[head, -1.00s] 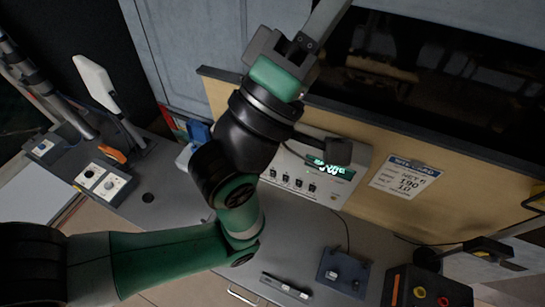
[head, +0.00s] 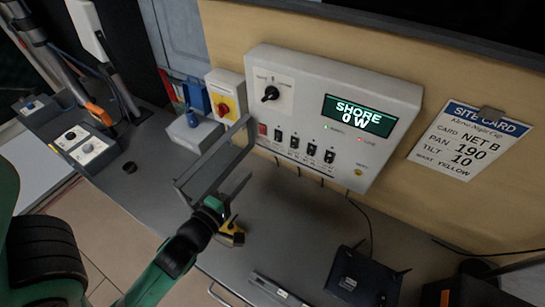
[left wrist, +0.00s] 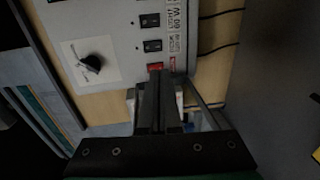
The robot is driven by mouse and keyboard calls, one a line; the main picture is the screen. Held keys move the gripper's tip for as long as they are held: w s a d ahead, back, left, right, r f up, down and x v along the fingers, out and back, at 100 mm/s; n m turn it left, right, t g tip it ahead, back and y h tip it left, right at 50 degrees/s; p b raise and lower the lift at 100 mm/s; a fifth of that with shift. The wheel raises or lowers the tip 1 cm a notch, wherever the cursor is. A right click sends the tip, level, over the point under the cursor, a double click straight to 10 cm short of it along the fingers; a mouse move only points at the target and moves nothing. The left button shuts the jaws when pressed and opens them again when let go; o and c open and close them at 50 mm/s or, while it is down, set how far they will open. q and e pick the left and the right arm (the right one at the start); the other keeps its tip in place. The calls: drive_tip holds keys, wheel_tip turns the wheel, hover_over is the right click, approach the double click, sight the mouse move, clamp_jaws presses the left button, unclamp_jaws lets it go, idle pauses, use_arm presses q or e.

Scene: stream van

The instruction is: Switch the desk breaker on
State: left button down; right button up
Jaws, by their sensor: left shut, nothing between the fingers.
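The white power panel (head: 335,95) hangs on the wall. Its display (head: 358,115) reads "SHORE 0 W". A row of several black breaker switches (head: 311,149) runs along its lower edge, with a red switch (head: 263,130) at the left end. Which switch is the desk breaker is too small to read for sure. My left gripper (head: 246,122) is shut and empty, its tips at the panel's lower left corner. In the left wrist view the shut fingertips (left wrist: 157,74) are close to the red switch (left wrist: 153,67); contact cannot be told. Black switches (left wrist: 152,46) show beyond it.
A black rotary knob (head: 270,94) is on the panel. A yellow object (head: 232,234) lies below my gripper. A dark blue box (head: 362,278) sits on the grey desk, whose middle is clear.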

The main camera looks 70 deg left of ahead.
use_arm(q)
drive_tip(key=shift+w, duration=0.1)
approach(277, 140)
drive_tip(key=x, duration=0.6)
drive_tip(key=shift+w+a+f, duration=0.1)
drive_tip(key=shift+w+a, duration=0.1)
drive_tip(key=shift+w, duration=0.15)
